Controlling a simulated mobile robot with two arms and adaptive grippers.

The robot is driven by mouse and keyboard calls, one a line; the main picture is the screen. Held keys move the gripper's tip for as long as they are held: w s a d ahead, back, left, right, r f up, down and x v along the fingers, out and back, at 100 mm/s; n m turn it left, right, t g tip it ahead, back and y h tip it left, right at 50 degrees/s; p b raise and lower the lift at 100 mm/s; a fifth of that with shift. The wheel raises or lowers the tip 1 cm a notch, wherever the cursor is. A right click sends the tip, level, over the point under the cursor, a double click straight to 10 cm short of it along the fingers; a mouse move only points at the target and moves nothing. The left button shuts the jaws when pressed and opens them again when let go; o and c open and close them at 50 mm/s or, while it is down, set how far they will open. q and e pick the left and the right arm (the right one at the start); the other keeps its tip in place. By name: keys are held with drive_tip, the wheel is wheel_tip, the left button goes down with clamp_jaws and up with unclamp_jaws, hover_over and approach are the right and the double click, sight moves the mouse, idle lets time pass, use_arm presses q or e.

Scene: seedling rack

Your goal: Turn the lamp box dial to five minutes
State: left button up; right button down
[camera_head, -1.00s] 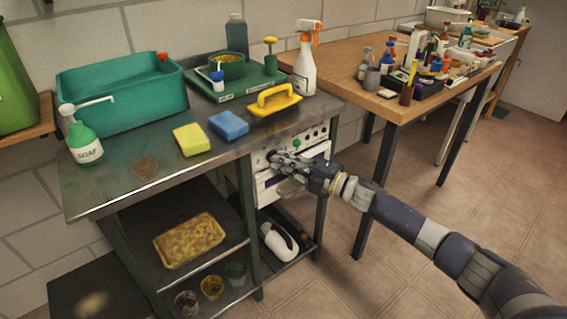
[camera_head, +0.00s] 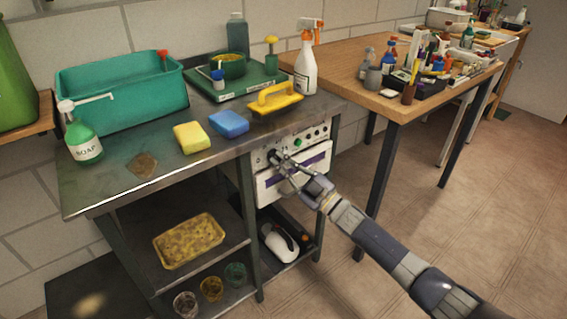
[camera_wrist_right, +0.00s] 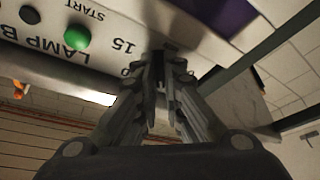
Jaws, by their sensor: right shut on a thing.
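The lamp box (camera_head: 300,172) is a white unit under the steel bench, with a row of controls along its upper front. My right gripper (camera_head: 279,163) is at the left end of this row, shut on the dark dial (camera_head: 273,156). In the right wrist view, my right gripper (camera_wrist_right: 158,58) has its fingers closed around the dial, which is mostly hidden between them. The printed "15" and part of a "0" show beside the fingertips. A green button (camera_wrist_right: 77,38) sits near the "START" print. I cannot read the dial's pointer. My left gripper is not in view.
The steel bench top (camera_head: 110,185) overhangs just above the box, and a bench leg (camera_head: 247,215) stands left of it. A white and black bottle (camera_head: 277,243) lies on the shelf below. A wooden table (camera_head: 400,108) stands to the right. The floor in front is clear.

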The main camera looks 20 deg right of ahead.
drive_tip(key=shift+a+m, duration=0.1)
drive_tip(key=shift+m, duration=0.5)
drive_tip(key=shift+r, duration=0.1)
drive_tip(key=c, duration=1.7)
unclamp_jaws()
drive_tip(key=v, duration=1.2)
drive_tip(key=shift+a, duration=0.15)
drive_tip(key=shift+f, duration=0.2)
